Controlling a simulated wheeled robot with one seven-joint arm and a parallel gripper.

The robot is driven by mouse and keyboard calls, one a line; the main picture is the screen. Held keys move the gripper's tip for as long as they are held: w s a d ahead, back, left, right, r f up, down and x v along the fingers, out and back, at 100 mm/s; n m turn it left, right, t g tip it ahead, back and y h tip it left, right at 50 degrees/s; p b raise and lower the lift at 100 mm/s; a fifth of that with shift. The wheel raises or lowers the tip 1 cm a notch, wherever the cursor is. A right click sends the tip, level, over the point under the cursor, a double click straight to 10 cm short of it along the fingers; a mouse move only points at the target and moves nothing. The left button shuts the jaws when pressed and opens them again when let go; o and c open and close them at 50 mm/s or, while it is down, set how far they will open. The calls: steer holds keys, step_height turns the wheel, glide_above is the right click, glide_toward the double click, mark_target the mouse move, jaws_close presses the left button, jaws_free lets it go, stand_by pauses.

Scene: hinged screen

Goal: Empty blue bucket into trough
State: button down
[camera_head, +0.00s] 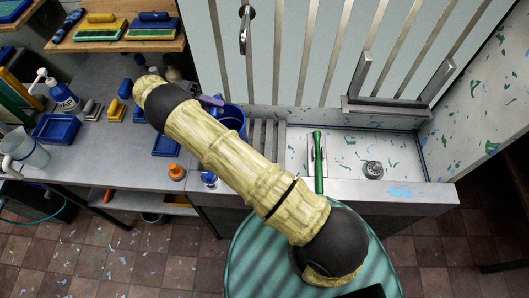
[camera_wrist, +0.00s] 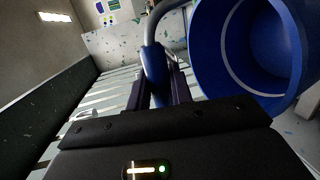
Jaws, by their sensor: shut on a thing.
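The blue bucket (camera_wrist: 205,45) fills the right of the wrist view, seen tilted with its round opening showing. In the head view the bucket (camera_head: 236,113) shows partly behind my arm, at the left end of the trough (camera_head: 385,192). My gripper (camera_wrist: 160,95) is shut on the bucket's handle, at its blue grip (camera_wrist: 154,62). In the head view my gripper (camera_head: 211,100) is mostly hidden by my forearm. The trough holds blue and green flecks on its pale floor.
A green-handled tool (camera_head: 318,160) lies at the trough, and a round metal drain (camera_head: 373,170) sits to its right. A metal bracket (camera_head: 385,100) stands at the back. Bottles, brushes and a blue tray (camera_head: 56,128) crowd the left bench. Slatted panels rise behind.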

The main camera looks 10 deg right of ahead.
steer(key=shift+s, duration=0.1)
stand_by(0.4)
steer(key=shift+r+p, duration=1.5)
steer(key=shift+r, duration=1)
steer(key=shift+s, duration=0.1)
steer(key=shift+d, duration=0.1)
